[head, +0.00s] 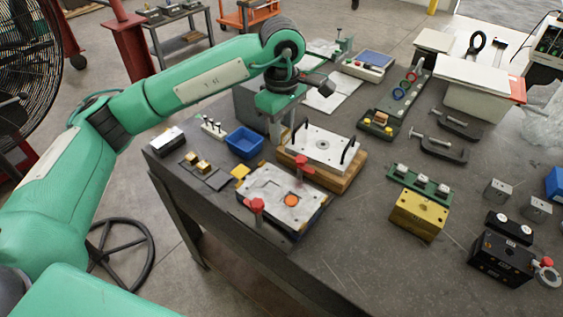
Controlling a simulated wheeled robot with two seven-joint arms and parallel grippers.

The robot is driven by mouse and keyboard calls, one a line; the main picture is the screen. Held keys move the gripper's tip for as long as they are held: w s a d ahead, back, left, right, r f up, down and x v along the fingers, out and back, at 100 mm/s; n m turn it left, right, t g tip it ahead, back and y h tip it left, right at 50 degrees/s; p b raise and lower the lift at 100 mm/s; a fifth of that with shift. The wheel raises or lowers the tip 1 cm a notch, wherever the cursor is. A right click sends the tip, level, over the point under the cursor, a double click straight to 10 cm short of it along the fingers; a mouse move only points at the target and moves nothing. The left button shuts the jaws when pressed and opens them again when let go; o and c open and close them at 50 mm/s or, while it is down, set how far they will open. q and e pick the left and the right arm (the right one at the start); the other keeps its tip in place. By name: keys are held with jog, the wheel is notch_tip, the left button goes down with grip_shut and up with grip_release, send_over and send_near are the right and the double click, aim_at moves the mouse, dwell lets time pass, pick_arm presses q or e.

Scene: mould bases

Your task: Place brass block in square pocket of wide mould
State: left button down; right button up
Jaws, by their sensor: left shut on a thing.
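My left gripper (284,137) comes down from the left arm at the left end of a light plate with black handles (322,147), on a wooden base. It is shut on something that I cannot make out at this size. Two small brass blocks (202,167) sit on a dark pad (217,181) whose near part is bare. A yellow piece (240,172) lies to their right. A light mould plate (268,188) with an orange disc and red-topped clamps lies nearer than the gripper. I cannot tell which is the wide mould, and no square pocket shows clearly. My right gripper is out of view.
A blue bin (244,142) stands left of the gripper. A large brass-coloured block (418,214) and a green strip (420,184) stand to the right. Black clamps (447,147) and a black device (500,258) lie farther right. The near middle of the bench (350,245) is clear.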

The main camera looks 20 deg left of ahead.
pick_arm(q)
jog(key=shift+r, duration=0.15)
jog(key=p, duration=0.6)
send_over(282, 193)
notch_tip(282, 193, down, 15)
jog(key=shift+s, duration=0.1)
notch_tip(282, 193, down, 4)
jog(key=shift+f+p, duration=0.2)
jog(key=shift+p, duration=0.4)
jog(key=shift+f, duration=0.15)
jog(key=shift+f+b, duration=0.25)
jog(key=shift+b, duration=0.1)
jog(key=c, duration=1.1)
grip_release()
jog(key=shift+o, duration=0.2)
jog(key=shift+r, duration=0.1)
